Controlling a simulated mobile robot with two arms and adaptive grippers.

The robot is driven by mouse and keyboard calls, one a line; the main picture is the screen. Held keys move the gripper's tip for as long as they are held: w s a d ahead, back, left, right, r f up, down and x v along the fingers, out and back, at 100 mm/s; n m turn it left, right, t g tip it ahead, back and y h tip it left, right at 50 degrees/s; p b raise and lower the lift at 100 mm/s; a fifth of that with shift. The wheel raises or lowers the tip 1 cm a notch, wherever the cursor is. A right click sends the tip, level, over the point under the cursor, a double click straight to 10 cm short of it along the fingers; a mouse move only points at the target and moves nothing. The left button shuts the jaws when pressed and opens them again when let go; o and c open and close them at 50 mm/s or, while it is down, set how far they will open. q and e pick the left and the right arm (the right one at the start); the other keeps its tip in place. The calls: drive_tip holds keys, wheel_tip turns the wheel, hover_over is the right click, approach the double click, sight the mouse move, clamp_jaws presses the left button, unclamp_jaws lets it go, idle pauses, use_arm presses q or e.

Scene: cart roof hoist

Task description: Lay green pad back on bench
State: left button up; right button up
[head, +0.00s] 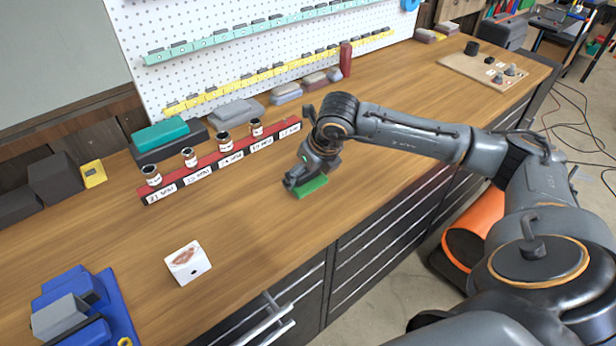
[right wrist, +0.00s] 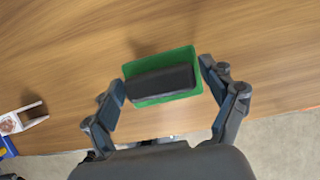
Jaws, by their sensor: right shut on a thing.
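The green pad (head: 312,188) is at the bench top near its front edge, below my right gripper (head: 305,184). In the right wrist view the green pad (right wrist: 185,58) has a dark block-shaped grip (right wrist: 160,83) on top. My right gripper (right wrist: 163,88) has one finger at each short end of the pad and is shut on it. I cannot tell whether the pad touches the wooden bench (head: 240,240) or hangs just above it. My left gripper is not in view.
A red rack with labelled small jars (head: 224,149) stands behind and left of the pad. A white box with a picture (head: 187,262) and a blue fixture (head: 85,310) are at the front left. The wood around the pad is clear.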

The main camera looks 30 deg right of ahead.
sight(308, 184)
drive_tip(key=shift+w+d+f, duration=0.3)
drive_tip(key=shift+f, duration=0.2)
wheel_tip(308, 184, down, 3)
drive_tip(key=shift+w+d+p, duration=0.15)
drive_tip(key=shift+p, duration=1.05)
drive_tip(key=shift+f, duration=0.3)
drive_tip(key=shift+f+b, duration=0.2)
drive_tip(key=shift+b, duration=0.1)
drive_tip(key=o, duration=1)
drive_tip(key=shift+c, duration=0.2)
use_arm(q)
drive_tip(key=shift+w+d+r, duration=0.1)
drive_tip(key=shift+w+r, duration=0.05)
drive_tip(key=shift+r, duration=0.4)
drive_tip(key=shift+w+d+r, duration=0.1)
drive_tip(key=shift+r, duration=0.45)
use_arm(e)
drive_tip(key=shift+r, duration=0.1)
